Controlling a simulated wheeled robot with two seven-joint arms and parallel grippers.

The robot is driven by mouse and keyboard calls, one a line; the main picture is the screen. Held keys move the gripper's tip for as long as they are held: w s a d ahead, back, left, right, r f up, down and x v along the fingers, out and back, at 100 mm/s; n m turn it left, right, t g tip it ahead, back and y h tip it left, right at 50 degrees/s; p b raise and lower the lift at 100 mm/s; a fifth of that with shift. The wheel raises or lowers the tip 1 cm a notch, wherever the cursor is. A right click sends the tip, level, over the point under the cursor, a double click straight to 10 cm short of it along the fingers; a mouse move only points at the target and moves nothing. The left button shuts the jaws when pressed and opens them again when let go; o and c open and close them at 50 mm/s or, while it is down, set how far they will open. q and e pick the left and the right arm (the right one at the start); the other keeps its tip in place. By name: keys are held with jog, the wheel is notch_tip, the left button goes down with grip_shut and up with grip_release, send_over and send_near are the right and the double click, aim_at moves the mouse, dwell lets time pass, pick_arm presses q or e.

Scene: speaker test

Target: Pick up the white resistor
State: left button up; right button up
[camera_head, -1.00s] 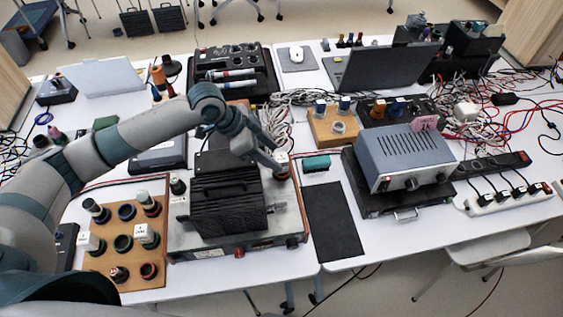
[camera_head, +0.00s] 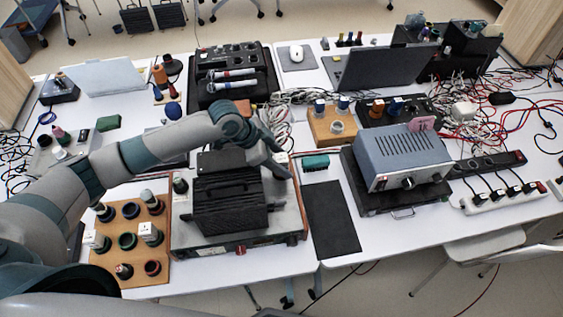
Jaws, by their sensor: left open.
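My left gripper (camera_head: 279,168) is open, pointing down over the back right corner of the bench device (camera_head: 286,215), right of its black finned block (camera_head: 230,205). A small component stood at that corner; the gripper now covers it, and I cannot tell whether it is between the fingers. Two white block-shaped components stand on the orange-brown board (camera_head: 138,275) at the lower left: one white component (camera_head: 150,231) at right and another white component (camera_head: 97,240) at left. I cannot tell which piece is the white resistor. My right gripper is out of view.
A blue-grey power supply (camera_head: 405,158) stands further right. Tangled cables (camera_head: 300,98) lie behind. White table shows around the pad.

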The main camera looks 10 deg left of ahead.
aim_at(285, 156)
pick_arm(q)
jog(key=c, duration=1.2)
jog(key=shift+r, duration=0.15)
jog(key=shift+r+b, duration=0.35)
jog(key=shift+r, duration=0.2)
notch_tip(285, 156, up, 2)
jog(key=shift+w+r+b, duration=0.1)
jog(key=shift+b, duration=0.45)
jog(key=s+d+r+b, duration=0.1)
jog(key=s+d+r, duration=0.1)
jog(key=s, duration=0.1)
jog(key=s+d+r+b, duration=0.1)
jog(key=s+d+r, duration=0.1)
jog(key=s+r, duration=0.1)
jog(key=s+d+r+b, duration=0.1)
jog(key=s+d+r, duration=0.1)
jog(key=s, duration=0.2)
jog(key=shift+s+r, duration=0.1)
jog(key=shift+r, duration=0.15)
